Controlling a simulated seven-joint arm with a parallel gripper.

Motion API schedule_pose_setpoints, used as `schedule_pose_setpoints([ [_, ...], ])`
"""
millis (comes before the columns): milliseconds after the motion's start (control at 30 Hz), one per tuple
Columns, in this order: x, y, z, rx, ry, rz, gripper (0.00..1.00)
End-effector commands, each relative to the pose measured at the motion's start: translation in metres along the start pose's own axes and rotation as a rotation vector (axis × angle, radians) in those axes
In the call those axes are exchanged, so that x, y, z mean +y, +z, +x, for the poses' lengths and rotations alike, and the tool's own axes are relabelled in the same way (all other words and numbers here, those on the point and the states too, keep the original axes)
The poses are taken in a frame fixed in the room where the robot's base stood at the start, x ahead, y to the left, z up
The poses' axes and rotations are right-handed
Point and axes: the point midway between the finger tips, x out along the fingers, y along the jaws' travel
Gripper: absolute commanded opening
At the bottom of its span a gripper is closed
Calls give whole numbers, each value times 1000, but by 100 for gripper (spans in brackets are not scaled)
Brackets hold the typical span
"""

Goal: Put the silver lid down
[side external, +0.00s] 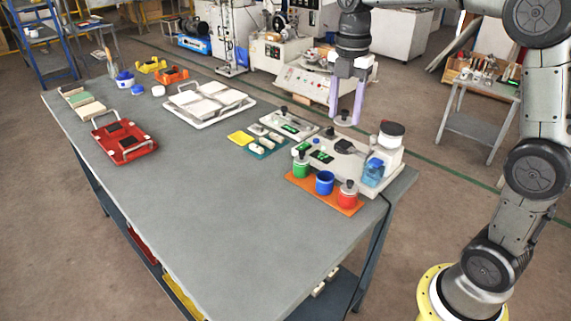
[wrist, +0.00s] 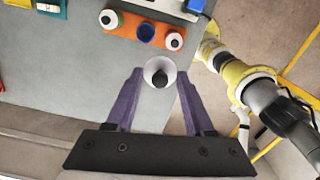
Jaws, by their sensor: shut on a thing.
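My gripper (side external: 346,115) has purple fingers and is shut on the silver lid (side external: 343,121), a small round disc with a black knob. It hangs in the air near the table's right end. In the wrist view the lid (wrist: 151,68) sits between the fingertips (wrist: 160,75). An orange tray (side external: 299,184) carries a green pot (side external: 301,170), a blue pot (side external: 324,183) and a red pot (side external: 347,199). The green and red pots wear silver lids with black knobs. The blue pot is uncovered, and its dark inside shows in the wrist view (wrist: 147,32).
A white device (side external: 345,160) with a blue-filled jar (side external: 374,170) stands behind the orange tray. Scales (side external: 288,122), a white tile tray (side external: 202,122) and a red carrier (side external: 125,155) lie farther left. The grey table's front (side external: 225,220) is clear.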

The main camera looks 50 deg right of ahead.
Motion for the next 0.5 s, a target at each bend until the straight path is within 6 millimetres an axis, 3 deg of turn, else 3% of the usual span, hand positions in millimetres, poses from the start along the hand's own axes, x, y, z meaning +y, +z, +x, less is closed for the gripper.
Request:
schedule_pose_setpoints([
  [33, 16, 5, -1, 0, 0, 4, 1],
  [267, 78, 23, 4, 1, -2, 22, 1],
  [500, 136, 38, 28, 1, -3, 32, 1],
])
